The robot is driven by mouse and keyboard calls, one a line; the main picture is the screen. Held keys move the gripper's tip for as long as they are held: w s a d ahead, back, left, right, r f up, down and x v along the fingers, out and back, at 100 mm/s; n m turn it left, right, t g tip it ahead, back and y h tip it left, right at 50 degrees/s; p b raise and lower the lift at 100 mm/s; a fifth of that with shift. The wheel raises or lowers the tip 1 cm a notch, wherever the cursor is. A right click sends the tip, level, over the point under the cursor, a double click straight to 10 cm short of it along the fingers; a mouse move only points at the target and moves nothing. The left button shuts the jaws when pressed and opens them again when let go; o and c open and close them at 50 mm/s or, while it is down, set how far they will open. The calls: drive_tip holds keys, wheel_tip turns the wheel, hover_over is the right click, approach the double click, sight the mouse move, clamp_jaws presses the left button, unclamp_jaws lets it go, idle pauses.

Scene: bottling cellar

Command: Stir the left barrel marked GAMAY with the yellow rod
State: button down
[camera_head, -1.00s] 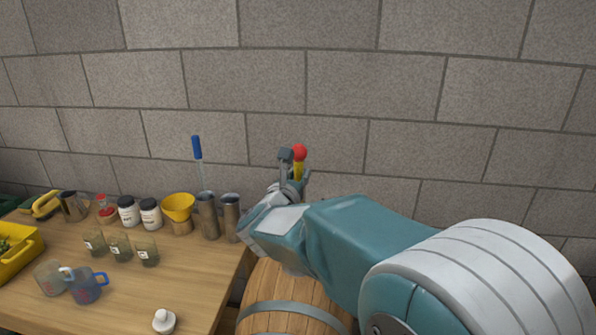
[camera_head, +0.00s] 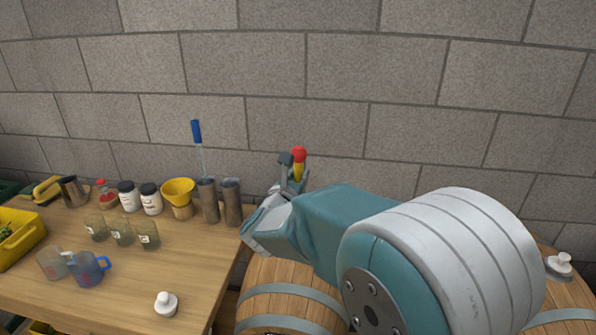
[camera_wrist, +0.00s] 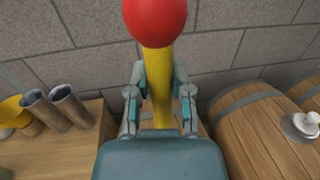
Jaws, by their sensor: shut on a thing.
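My gripper (camera_wrist: 160,95) is shut on the yellow rod (camera_wrist: 159,70), which has a red ball (camera_wrist: 157,15) on its top end. In the head view the rod (camera_head: 298,172) stands roughly upright beyond my wrist, and its lower end is hidden by my arm. The left barrel (camera_head: 285,275) lies below my gripper, to the right of the table. My arm covers part of it, including any opening. No GAMAY mark is readable. I cannot tell whether the rod's tip is inside the barrel.
A wooden table (camera_head: 125,285) on the left bears jars, beakers, jugs, a yellow funnel (camera_head: 178,190) and steel cylinders (camera_head: 231,203). A white bung (camera_head: 166,304) stands near its right edge. Another barrel (camera_head: 575,292) at right has a white bung (camera_head: 559,265). A block wall rises behind.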

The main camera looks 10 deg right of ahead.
drive_tip(key=shift+f, duration=0.5)
wheel_tip(320, 180, down, 7)
idle(1.4)
idle(0.4)
